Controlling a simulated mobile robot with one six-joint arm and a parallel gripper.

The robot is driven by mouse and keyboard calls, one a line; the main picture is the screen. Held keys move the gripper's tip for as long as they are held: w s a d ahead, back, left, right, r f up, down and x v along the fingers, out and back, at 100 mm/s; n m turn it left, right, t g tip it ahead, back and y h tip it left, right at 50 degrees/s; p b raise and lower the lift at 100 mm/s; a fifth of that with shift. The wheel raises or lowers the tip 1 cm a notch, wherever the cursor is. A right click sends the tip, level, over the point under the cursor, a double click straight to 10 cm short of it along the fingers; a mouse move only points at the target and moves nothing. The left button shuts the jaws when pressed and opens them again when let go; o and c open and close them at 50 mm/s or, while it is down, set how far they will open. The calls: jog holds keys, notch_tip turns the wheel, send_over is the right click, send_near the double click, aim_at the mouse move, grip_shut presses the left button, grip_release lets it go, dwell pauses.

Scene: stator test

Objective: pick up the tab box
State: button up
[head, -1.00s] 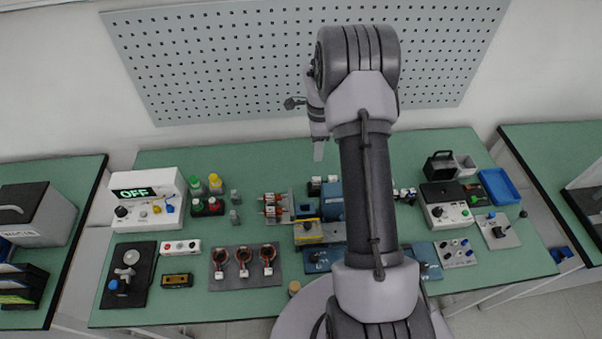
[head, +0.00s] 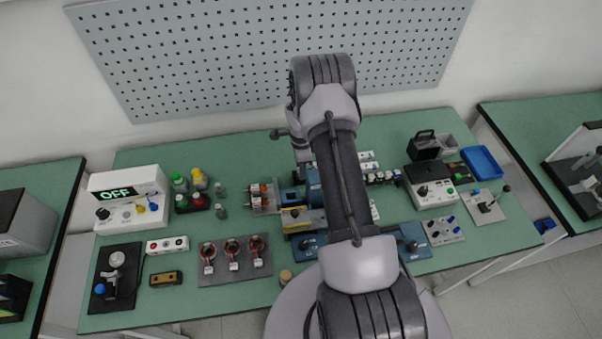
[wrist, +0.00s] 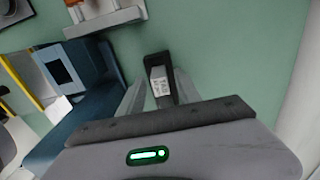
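In the wrist view a small dark box with a white printed label (wrist: 160,82) stands on the green bench top; I take it to be the tab box. My gripper (wrist: 159,78) is open, with one pale finger on each side of the box. I cannot tell whether either finger touches it. In the head view my arm reaches over the middle of the bench and my gripper is low at the back, largely hidden by my arm. I cannot make out the tab box there.
In the wrist view a blue machine (wrist: 62,72) and a grey plate (wrist: 105,20) lie to the left. The green bench (wrist: 235,50) is clear to the right. In the head view, a white OFF unit (head: 130,198) stands left and a blue tray (head: 481,162) right.

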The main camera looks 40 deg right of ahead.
grip_shut()
jog(key=shift+r, duration=0.1)
notch_tip(320, 180, up, 10)
jog(key=shift+f+p, duration=0.1)
jog(key=shift+p, duration=0.4)
